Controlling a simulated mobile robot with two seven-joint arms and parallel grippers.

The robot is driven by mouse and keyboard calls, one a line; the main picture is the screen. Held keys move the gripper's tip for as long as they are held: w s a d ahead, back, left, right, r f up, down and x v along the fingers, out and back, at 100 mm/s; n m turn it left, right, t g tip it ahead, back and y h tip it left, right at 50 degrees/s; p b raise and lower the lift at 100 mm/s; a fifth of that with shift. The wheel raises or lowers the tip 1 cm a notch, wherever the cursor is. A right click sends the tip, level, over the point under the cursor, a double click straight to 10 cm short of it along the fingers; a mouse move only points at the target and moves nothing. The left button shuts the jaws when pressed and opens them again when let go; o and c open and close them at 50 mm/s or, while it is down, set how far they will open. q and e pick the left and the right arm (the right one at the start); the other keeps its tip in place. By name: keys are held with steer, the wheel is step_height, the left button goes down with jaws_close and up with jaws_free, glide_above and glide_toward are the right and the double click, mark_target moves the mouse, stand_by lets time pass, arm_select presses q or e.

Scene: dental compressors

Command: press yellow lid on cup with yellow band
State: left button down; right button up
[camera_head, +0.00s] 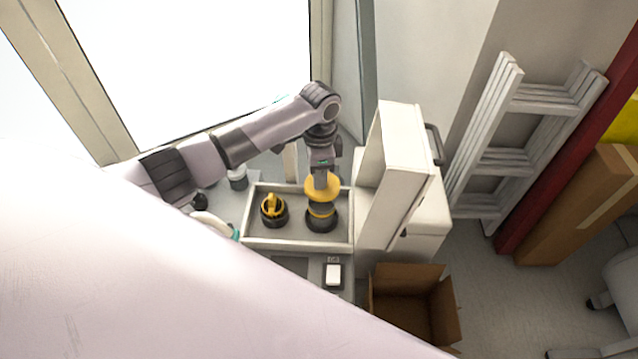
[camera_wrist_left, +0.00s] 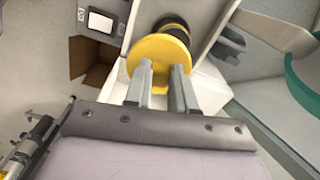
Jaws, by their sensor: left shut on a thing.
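My left gripper (camera_head: 321,178) points down over the grey tray and is shut on the yellow lid (camera_head: 323,188), a round disc. The dark cup with the yellow band (camera_head: 321,221) stands upright in the right part of the tray, just under the lid in the head view. In the left wrist view the gripper (camera_wrist_left: 162,78) has its fingers at the lid (camera_wrist_left: 158,53), and the lid hides much of the cup (camera_wrist_left: 174,22). I cannot tell whether lid and cup touch. My right gripper is not in view.
The pale-rimmed tray (camera_head: 296,243) also holds a second dark cup (camera_head: 273,218) with a yellow piece on it. A white cabinet (camera_head: 395,170) rises close to the tray's right. An open cardboard box (camera_head: 412,300) is below right. A ladder (camera_head: 520,140) leans at the wall.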

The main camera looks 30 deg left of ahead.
arm_select(q)
steer(key=w+f+m+b, duration=0.1)
steer(key=w+a+f+m+b, duration=0.1)
steer(key=shift+w+a+f, duration=0.15)
steer(key=shift+w+f, duration=0.1)
steer(key=shift+f, duration=0.05)
steer(key=shift+f+b, duration=0.75)
steer(key=shift+b, duration=0.2)
steer(key=shift+f+b, duration=2.15)
steer(key=shift+f, duration=0.25)
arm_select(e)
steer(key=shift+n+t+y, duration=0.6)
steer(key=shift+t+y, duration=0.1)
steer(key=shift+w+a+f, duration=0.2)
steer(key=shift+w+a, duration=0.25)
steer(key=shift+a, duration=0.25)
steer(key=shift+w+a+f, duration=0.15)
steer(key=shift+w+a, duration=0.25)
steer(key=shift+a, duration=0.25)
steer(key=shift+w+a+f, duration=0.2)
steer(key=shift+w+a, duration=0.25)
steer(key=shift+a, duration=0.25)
arm_select(q)
steer(key=shift+p, duration=0.8)
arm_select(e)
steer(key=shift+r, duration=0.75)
arm_select(q)
steer(key=shift+f, duration=0.15)
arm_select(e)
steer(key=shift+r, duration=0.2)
